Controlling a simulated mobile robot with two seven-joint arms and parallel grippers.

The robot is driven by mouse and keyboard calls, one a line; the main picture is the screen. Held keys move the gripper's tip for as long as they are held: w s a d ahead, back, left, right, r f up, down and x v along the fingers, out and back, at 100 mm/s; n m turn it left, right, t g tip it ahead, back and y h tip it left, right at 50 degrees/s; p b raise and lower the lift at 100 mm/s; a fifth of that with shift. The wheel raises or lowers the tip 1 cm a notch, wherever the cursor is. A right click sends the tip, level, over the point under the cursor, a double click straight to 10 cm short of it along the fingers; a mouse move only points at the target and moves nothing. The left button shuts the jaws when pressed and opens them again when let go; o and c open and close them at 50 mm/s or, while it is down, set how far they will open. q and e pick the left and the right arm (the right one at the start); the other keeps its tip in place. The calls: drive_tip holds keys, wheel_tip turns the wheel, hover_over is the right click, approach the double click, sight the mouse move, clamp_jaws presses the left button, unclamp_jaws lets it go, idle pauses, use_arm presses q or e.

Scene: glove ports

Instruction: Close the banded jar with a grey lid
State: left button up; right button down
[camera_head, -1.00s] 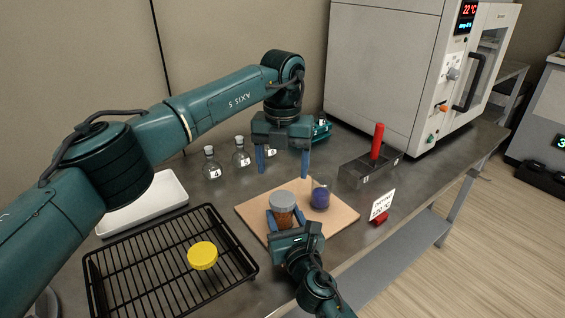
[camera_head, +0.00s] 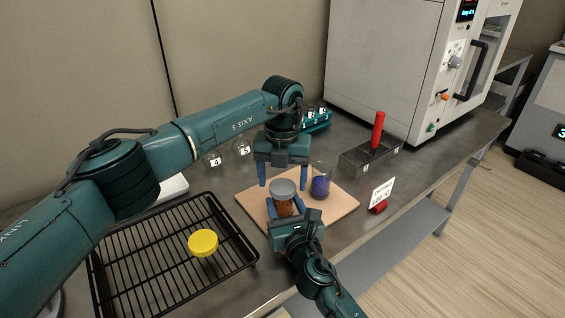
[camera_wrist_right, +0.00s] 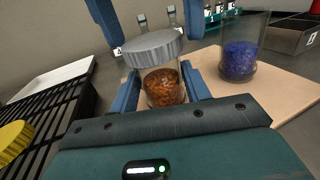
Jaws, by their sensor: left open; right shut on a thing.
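A jar of orange-brown contents (camera_head: 283,208) stands on the tan board; it also shows in the wrist view (camera_wrist_right: 163,90). I cannot make out a band on it. A grey lid (camera_head: 283,187) is over its mouth. In the wrist view the lid (camera_wrist_right: 152,48) looks offset to the left and tilted; I cannot tell whether it is seated. My right gripper (camera_head: 285,212) is shut on the jar from the front. My left gripper (camera_head: 284,184) is open, pointing down, its fingers either side of and slightly above the lid.
An open glass jar with blue contents (camera_head: 320,185) stands close right on the board (camera_head: 340,205). A yellow lid (camera_head: 203,243) lies on the black rack (camera_head: 150,262) at left. Behind are small flasks (camera_head: 242,148). A metal bin with a red handle (camera_head: 372,158) and a sign (camera_head: 382,193) stand right.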

use_arm(q)
drive_tip(key=shift+f, duration=0.6)
drive_tip(key=c, duration=1)
drive_tip(key=shift+m, duration=0.9)
drive_tip(key=o, duration=1.2)
drive_tip(key=shift+c, duration=0.2)
drive_tip(key=shift+r, duration=0.1)
wheel_tip(320, 180, up, 12)
